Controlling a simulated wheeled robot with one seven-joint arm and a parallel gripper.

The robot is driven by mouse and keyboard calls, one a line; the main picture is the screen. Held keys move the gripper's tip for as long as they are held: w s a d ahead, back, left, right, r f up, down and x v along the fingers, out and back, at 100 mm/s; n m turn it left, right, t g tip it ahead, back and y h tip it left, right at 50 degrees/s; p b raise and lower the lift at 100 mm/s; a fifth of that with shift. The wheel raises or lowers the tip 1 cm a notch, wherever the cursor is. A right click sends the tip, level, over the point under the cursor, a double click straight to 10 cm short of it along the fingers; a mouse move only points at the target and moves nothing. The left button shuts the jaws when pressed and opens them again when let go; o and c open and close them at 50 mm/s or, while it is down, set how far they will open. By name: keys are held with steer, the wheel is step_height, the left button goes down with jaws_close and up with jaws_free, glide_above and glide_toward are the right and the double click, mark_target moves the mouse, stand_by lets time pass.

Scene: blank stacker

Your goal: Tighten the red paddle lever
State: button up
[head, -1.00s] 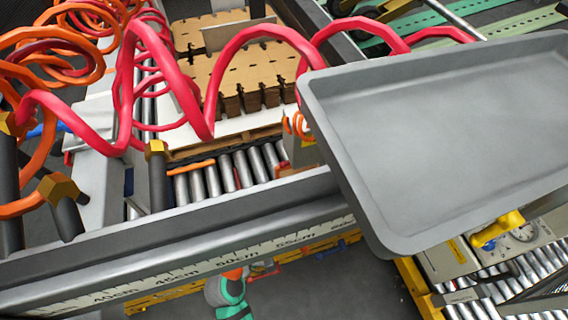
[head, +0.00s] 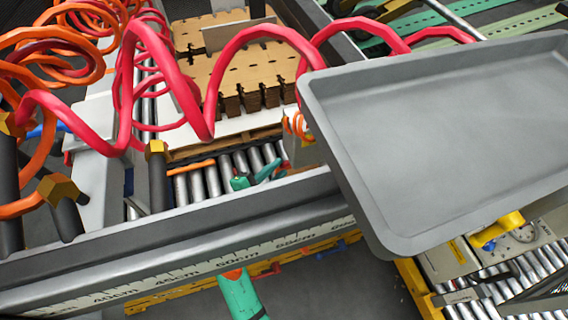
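Small red pieces sit on the yellow bar (head: 180,297) below the ruler rail. One red piece (head: 267,270) is beside my teal arm and another (head: 306,253) is farther right. They are small and partly covered, so I cannot tell whether either is the red paddle lever. My teal arm rises from the bottom and passes behind the rail. What appears to be my gripper (head: 256,174), teal, shows just beyond the rail, over the rollers. Its fingers are small and partly hidden by the rail, so its opening and any contact are unclear.
The grey ruler rail (head: 190,234) crosses in front of my arm. A large grey tray (head: 378,225) covers the right side. Red and orange coiled hoses (head: 255,31) hang across the top. A yellow lever (head: 500,229) is at right. An orange handle (head: 190,167) lies by the rollers.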

mark_target(282, 166)
steer(key=shift+x, duration=1.95)
steer(key=shift+c, duration=0.2)
jaws_close()
